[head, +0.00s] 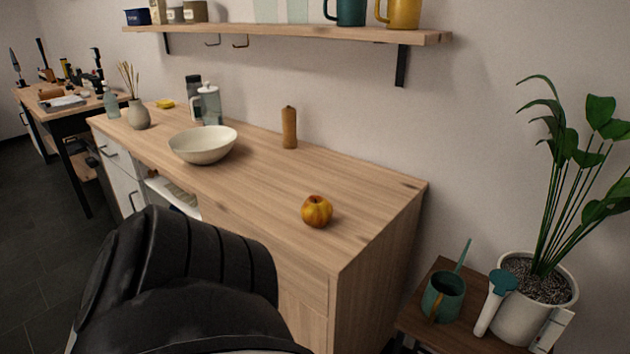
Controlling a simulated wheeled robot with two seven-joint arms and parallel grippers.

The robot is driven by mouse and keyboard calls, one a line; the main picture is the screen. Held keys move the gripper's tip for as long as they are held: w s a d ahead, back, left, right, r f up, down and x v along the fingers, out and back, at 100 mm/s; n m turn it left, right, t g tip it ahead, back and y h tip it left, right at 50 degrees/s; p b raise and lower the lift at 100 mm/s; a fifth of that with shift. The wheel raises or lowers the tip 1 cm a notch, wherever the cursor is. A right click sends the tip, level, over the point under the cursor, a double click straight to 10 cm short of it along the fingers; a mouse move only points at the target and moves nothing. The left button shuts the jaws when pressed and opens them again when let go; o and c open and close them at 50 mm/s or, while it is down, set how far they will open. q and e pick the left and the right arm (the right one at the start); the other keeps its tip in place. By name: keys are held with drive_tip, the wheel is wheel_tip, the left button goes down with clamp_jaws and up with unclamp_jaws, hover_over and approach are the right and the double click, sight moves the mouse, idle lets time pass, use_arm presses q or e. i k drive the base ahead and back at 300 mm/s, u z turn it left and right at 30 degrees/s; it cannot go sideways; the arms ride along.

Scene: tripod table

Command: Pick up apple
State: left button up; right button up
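A yellow-red apple (317,211) sits on the wooden countertop (370,190), near its front right corner. Nothing touches it and it is in full view. A black part of my own arm or body fills the lower left of the head view, in front of the counter. Neither of my grippers shows in this view.
A cream bowl (203,146), a wooden pepper mill (289,128), a glass jug (208,104) and a vase (138,114) stand farther back on the counter. A wall shelf (290,33) with mugs hangs above. A low stand (412,320) holds a watering can (442,297) and potted plant (520,300).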

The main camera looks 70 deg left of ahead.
sight(316, 211)
drive_tip(key=k, duration=0.55)
drive_tip(key=u, duration=0.95)
